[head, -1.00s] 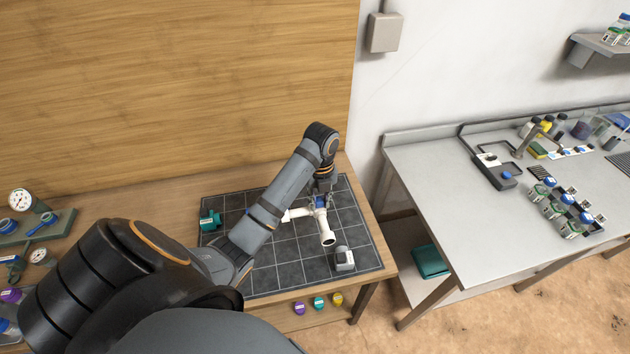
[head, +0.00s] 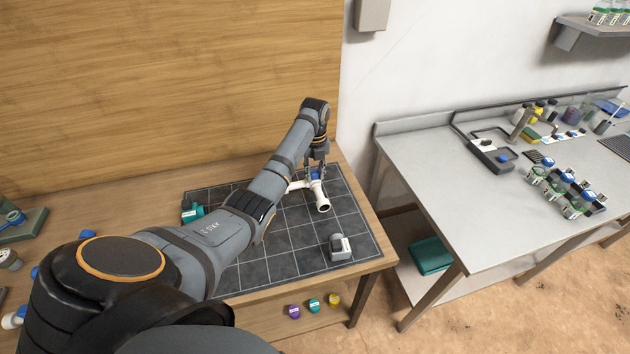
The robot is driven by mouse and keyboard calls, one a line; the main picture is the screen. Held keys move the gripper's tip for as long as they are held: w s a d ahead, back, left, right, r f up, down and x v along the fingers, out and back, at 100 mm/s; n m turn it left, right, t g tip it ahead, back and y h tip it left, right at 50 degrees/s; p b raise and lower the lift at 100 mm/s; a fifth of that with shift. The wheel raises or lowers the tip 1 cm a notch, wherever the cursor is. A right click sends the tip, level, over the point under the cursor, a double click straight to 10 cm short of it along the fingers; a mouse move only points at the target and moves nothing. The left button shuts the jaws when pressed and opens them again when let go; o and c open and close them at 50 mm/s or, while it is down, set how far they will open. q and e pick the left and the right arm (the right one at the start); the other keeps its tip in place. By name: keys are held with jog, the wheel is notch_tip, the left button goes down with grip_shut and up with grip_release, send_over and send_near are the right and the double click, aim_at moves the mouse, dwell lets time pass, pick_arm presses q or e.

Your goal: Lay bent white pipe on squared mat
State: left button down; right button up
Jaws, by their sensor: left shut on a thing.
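The bent white pipe (head: 321,198) is in the grip of my left gripper (head: 315,174), over the far right part of the squared mat (head: 288,238). Its open end points toward the front of the mat, and a short arm of it sticks out to the left. My left gripper is shut on it from above, and its fingertips are partly hidden. I cannot tell whether the pipe touches the mat. My right gripper does not show.
A grey and white fitting (head: 340,247) stands on the mat's front right part. A teal fitting (head: 191,211) is at its left edge, close to my left arm. Purple, teal and yellow round items (head: 314,305) sit below the front edge. A metal side table (head: 480,220) stands to the right.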

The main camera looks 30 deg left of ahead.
aim_at(315, 178)
pick_arm(q)
jog(key=shift+w+f, duration=0.1)
jog(key=shift+w+a+f, duration=0.15)
jog(key=shift+f, duration=0.05)
notch_tip(315, 178, down, 2)
jog(key=shift+f+p, duration=0.15)
jog(key=shift+p, duration=0.5)
jog(key=shift+f, duration=0.45)
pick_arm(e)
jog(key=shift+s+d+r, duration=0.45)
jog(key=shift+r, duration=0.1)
pick_arm(q)
jog(key=c, duration=1.1)
grip_release()
